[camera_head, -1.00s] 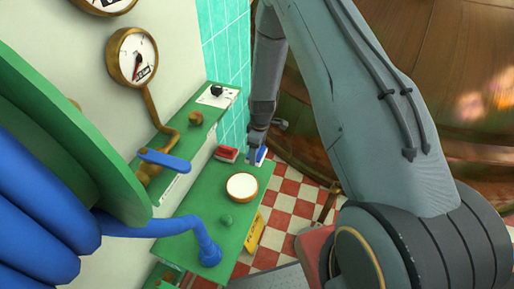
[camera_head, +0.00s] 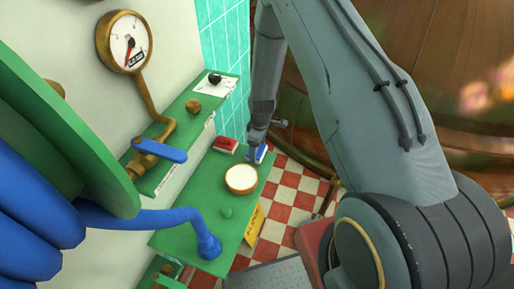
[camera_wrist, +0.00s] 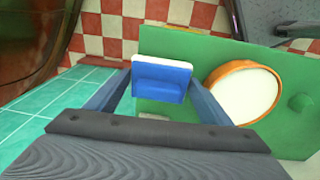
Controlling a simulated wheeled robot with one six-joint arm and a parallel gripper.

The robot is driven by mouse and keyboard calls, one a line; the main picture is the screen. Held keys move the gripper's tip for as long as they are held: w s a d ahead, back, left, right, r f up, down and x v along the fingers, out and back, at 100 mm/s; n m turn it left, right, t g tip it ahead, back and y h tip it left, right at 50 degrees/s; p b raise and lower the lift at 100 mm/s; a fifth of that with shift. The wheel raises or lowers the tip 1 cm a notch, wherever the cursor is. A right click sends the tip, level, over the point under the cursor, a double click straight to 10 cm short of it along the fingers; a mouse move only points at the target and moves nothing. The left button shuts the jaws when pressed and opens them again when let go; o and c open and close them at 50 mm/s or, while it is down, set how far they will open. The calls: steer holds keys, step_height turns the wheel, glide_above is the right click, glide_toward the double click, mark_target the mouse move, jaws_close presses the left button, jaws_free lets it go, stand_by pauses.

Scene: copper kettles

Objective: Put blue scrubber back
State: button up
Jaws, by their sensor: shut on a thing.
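The blue scrubber (camera_wrist: 162,82) is a small blue block with a white layer on its far side. My gripper (camera_wrist: 160,95) is shut on it, one finger at each side, in the wrist view. In the head view my gripper (camera_head: 256,152) is at the far end of the green table (camera_head: 190,190), and the blue scrubber (camera_head: 261,154) shows partly beside it. I cannot tell whether the scrubber touches the table. A red scrubber (camera_head: 225,145) lies on the table just left of my gripper.
A round bowl with pale contents (camera_head: 241,178) stands close by on the table; a green knob (camera_head: 226,212) is nearer. A yellow sign (camera_head: 254,225) hangs at the table's right edge. A blue hose (camera_head: 150,220) and blue-handled valve (camera_head: 160,150) are on the left. Teal tiles (camera_head: 226,50) rise behind.

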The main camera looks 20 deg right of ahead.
steer(key=shift+f, duration=0.45)
steer(key=o, duration=1.4)
steer(key=shift+s+d+r+b, duration=0.15)
steer(key=shift+r+b, duration=0.4)
steer(key=shift+r, duration=1.45)
steer(key=shift+s+a+r+b, duration=0.15)
steer(key=shift+r+b, duration=0.4)
steer(key=shift+r, duration=1.4)
steer(key=shift+d+r, duration=0.1)
steer(key=s+r+m, duration=0.3)
steer(key=s+r, duration=0.2)
steer(key=r, duration=0.2)
steer(key=s+r+m, duration=0.2)
steer(key=s+r, duration=0.3)
steer(key=r, duration=0.3)
steer(key=s+r+m, duration=0.2)
steer(key=s, duration=0.2)
steer(key=s+r+m, duration=0.2)
steer(key=s+r, duration=0.1)
steer(key=s, duration=0.2)
steer(key=s+a+r+m, duration=0.1)
steer(key=s+r, duration=0.2)
steer(key=s, duration=0.2)
steer(key=shift+s+r+m, duration=0.15)
steer(key=shift+m, duration=0.25)
